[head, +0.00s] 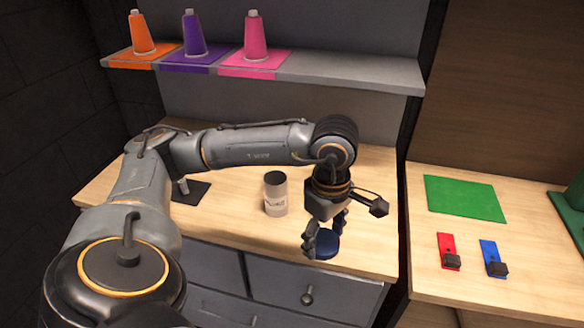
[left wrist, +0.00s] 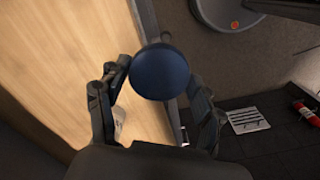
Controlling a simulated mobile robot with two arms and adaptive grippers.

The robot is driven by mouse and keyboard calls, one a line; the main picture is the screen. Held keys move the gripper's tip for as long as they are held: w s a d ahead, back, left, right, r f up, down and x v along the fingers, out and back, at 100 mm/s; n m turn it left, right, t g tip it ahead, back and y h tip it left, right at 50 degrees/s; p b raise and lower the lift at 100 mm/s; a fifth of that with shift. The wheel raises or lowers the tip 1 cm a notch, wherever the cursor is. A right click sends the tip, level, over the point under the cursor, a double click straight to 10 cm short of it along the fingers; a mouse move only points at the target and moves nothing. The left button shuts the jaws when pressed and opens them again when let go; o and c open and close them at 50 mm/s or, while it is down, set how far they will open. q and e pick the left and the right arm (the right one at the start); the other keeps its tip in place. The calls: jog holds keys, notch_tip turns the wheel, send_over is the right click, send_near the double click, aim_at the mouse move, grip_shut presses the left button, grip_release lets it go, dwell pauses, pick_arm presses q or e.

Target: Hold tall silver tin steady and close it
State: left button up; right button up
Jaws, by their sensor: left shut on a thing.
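The tall silver tin (head: 276,195) stands upright on the wooden counter, left of my left gripper in the head view. Its top looks dark and open, with no lid on it. My left gripper (head: 323,244) points down and is shut on a round dark blue lid (head: 327,244), near the counter's front edge. The lid (left wrist: 160,72) shows as a blue disc between the fingers in the left wrist view. The lid is apart from the tin. My right gripper is in neither view.
A shelf (head: 350,73) above holds orange (head: 142,35), purple (head: 194,36) and pink (head: 256,38) cones. A dark mat (head: 190,194) lies left of the tin. Red (head: 447,248) and blue (head: 492,256) pieces and a green mat (head: 464,198) lie on the right table.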

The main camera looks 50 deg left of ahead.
pick_arm(q)
jog(key=s+d+f+m, duration=0.1)
jog(key=d+m, duration=0.7)
jog(key=m, duration=1)
jog(key=shift+s+f, duration=0.25)
jog(key=shift+f, duration=0.2)
